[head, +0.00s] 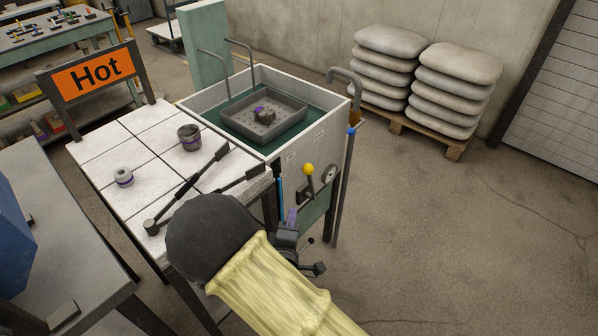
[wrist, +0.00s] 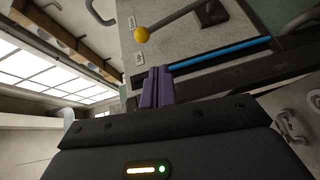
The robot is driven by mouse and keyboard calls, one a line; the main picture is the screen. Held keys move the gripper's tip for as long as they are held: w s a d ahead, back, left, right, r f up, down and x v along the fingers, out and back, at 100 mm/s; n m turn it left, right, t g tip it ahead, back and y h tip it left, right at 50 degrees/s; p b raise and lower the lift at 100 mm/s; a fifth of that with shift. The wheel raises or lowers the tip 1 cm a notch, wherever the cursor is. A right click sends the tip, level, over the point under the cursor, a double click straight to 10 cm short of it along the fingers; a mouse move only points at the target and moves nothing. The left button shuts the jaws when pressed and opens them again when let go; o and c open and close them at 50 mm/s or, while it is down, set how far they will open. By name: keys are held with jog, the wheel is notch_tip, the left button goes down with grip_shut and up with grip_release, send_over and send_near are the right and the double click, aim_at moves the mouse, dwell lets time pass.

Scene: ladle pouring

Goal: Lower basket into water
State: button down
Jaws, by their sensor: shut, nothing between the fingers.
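The dark basket (head: 290,127) sits inside the pale tank (head: 322,137), with a small dark part with a purple mark (head: 264,115) in it. Dark green water (head: 228,127) shows around the basket; I cannot tell how deep the basket sits. A lever with a yellow ball (head: 308,169) is on the tank's front side; the ball also shows in the wrist view (wrist: 142,35). My gripper (head: 291,214) is just below the lever, apart from the yellow ball. Its purple fingers (wrist: 157,80) are together and empty.
A tiled table (head: 112,151) beside the tank holds a dark cup (head: 189,137), a ringed part (head: 123,177) and long-handled tools (head: 190,185). A "Hot" sign (head: 95,74) stands behind it. Stacked sacks (head: 455,80) are at the back. The right floor is clear.

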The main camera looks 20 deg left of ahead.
jog(key=shift+s+a+r+n+t+y, duration=0.5)
jog(key=shift+s+a+r+n+t, duration=0.1)
jog(key=shift+s+r+n, duration=0.15)
jog(key=shift+s+a+f, duration=0.1)
jog(key=d+x, duration=0.3)
jog(key=x, duration=0.9)
jog(key=shift+b+x, duration=0.45)
jog(key=shift+x, duration=0.35)
jog(key=shift+a, duration=0.15)
